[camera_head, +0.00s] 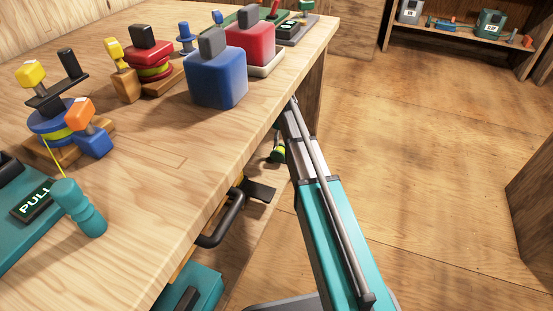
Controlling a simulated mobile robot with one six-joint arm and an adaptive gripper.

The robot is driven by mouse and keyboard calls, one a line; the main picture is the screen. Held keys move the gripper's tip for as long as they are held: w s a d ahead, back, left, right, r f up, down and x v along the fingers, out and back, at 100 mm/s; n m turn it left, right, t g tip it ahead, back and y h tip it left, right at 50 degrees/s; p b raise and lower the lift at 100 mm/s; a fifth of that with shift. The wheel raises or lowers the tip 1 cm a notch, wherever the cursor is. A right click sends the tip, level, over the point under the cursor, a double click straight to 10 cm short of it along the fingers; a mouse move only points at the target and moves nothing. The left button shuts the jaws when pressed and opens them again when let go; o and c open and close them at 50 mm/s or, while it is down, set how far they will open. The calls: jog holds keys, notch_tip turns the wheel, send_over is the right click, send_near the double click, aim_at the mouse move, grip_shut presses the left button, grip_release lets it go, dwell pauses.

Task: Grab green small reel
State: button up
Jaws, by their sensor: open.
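I cannot make out a green small reel for certain. A small dark piece with a yellow-green band (278,151) shows below the table edge, partly hidden, and I cannot tell what it is. A dark green piece with a red part (272,12) is at the table's far end, cut off by the top of the picture. A blue reel with a yellow-green band (58,121) stands on a wooden base at left. A red reel with a yellow-green band (150,62) stands behind it.
The wooden table (165,205) holds a blue block (217,82), a red block (250,44) and a teal piece marked "PULL" (35,205). A black curved handle (228,222) sits below its edge. A shelf (470,35) with boxes stands at back right. The floor between is clear.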

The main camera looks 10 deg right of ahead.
aim_at(279, 147)
jog(key=shift+f, duration=0.15)
dwell(0.3)
jog(key=shift+a+f+b, duration=0.15)
jog(key=shift+f+b, duration=2.35)
jog(key=shift+b, duration=0.1)
jog(key=c, duration=1.2)
jog(key=shift+r, duration=0.2)
jog(key=shift+r+p, duration=0.95)
jog(key=shift+p, duration=0.2)
jog(key=shift+s+d+r+p, duration=0.25)
jog(key=shift+s+r+p, duration=1.55)
jog(key=shift+s, duration=0.5)
jog(key=shift+s+d+r+p, duration=0.25)
jog(key=shift+s+r+p, duration=1.55)
jog(key=shift+s, duration=0.55)
jog(key=shift+s+d+r+p, duration=0.25)
jog(key=shift+s+r+p, duration=1.55)
jog(key=shift+s, duration=0.5)
